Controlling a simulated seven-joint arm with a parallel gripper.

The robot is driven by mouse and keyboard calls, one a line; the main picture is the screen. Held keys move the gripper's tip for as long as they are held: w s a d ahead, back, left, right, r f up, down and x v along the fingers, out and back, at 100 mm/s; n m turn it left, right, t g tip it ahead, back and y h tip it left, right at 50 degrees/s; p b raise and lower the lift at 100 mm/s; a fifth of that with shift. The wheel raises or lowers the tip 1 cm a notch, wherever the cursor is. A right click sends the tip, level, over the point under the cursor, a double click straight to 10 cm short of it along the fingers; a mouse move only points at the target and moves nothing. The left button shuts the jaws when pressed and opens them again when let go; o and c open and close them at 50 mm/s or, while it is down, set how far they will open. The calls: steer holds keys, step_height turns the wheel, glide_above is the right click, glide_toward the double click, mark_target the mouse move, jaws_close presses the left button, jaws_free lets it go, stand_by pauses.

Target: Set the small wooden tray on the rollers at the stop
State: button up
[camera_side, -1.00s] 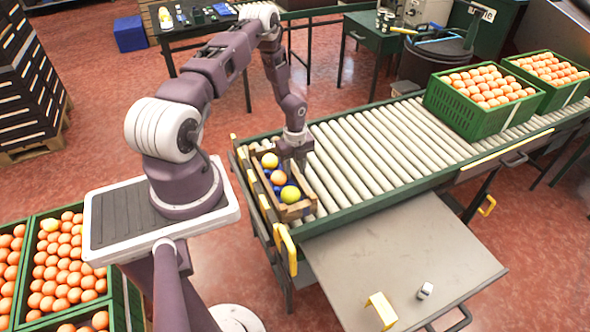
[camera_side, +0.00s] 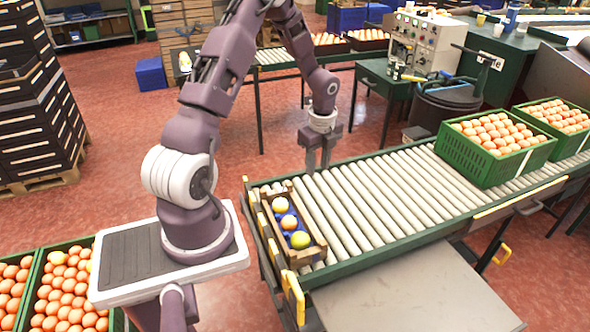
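The small wooden tray (camera_side: 307,257) sits on the rollers at the left end of the conveyor, along the end rail (camera_side: 266,232). It looks level. It holds a few fruits on blue lining: a pale orange one, a redder one (camera_side: 289,222) and a yellow-green one (camera_side: 300,240). My gripper (camera_side: 318,169) is above the rollers, behind and to the right of the tray, apart from it. Its fingers point down with a gap between them and nothing held. Whether the tray touches the end rail cannot be told.
Bare rollers (camera_side: 385,185) stretch right of the tray. A grey side table (camera_side: 410,295) adjoins the near side. More orange crates are at the lower left.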

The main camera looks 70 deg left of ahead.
steer(key=s+d+r+n+t+y, duration=0.15)
steer(key=d+r+n, duration=0.25)
steer(key=d+r, duration=0.45)
steer(key=s+d+r+n+t, duration=0.1)
steer(key=s+d+r+n, duration=0.3)
steer(key=r, duration=0.7)
steer(key=s+d+r+n+t+h, duration=0.1)
steer(key=s+d+r+n, duration=0.2)
steer(key=s+d, duration=0.3)
steer(key=s+d+r+n+t+h, duration=0.1)
steer(key=s+d+r+n+t, duration=0.1)
steer(key=s+d, duration=0.4)
steer(key=shift+s+d+r+n+h, duration=0.35)
steer(key=shift+s+r+n, duration=0.15)
steer(key=shift+n, duration=0.7)
